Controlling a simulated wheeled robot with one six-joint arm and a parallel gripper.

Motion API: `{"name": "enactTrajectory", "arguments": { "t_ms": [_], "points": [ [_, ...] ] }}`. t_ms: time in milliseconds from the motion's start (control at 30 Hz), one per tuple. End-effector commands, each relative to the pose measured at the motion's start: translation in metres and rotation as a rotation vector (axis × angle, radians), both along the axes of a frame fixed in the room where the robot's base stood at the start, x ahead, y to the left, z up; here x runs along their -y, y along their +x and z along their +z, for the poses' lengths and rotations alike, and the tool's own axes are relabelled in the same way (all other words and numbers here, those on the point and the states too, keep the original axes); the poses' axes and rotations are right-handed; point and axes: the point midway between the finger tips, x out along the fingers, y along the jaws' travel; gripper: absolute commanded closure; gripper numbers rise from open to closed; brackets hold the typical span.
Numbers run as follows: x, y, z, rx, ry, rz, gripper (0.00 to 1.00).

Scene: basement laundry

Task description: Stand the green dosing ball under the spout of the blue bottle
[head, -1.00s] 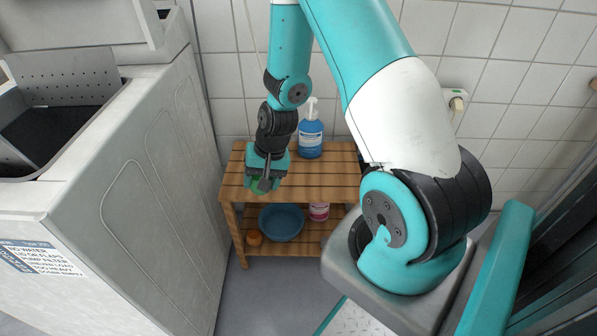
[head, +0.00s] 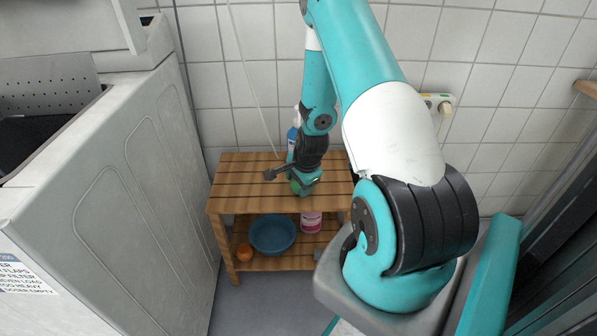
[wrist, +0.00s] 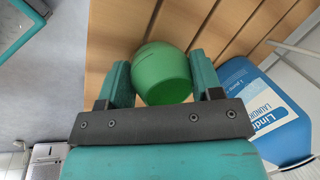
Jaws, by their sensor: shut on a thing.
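The green dosing ball (wrist: 162,75) is between the two fingers of my gripper (wrist: 163,84) in the wrist view, and the gripper is shut on it. In the head view the ball (head: 296,187) shows only in part beside my gripper (head: 300,188), over the front part of the slatted wooden top. The blue bottle (wrist: 255,105), with a white label, is at the right in the wrist view, apart from the ball. In the head view the bottle (head: 291,138) is mostly hidden behind my arm. Its spout is largely hidden.
The wooden shelf unit (head: 240,175) has free top boards at left. Its lower shelf holds a blue bowl (head: 272,235), an orange ball-like thing (head: 244,252) and a pink-labelled container (head: 311,222). A white washing machine (head: 150,190) stands at left. A tiled wall (head: 250,110) is behind.

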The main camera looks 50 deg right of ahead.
Motion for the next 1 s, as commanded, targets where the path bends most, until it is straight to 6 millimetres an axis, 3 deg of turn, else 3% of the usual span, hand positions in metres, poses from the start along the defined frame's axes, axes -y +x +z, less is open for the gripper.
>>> {"name": "enactTrajectory", "arguments": {
  "t_ms": [467, 900, 933, 1000],
  "points": [
    [0.048, 0.041, -0.001, 0.002, -0.002, 0.001, 0.63],
    [0.047, 0.040, -0.005, -0.001, 0.001, 0.002, 0.63],
    [0.047, 0.040, -0.005, 0.000, -0.001, 0.002, 0.36],
    [0.047, 0.040, -0.004, 0.000, -0.001, 0.002, 0.20]
  ]
}}
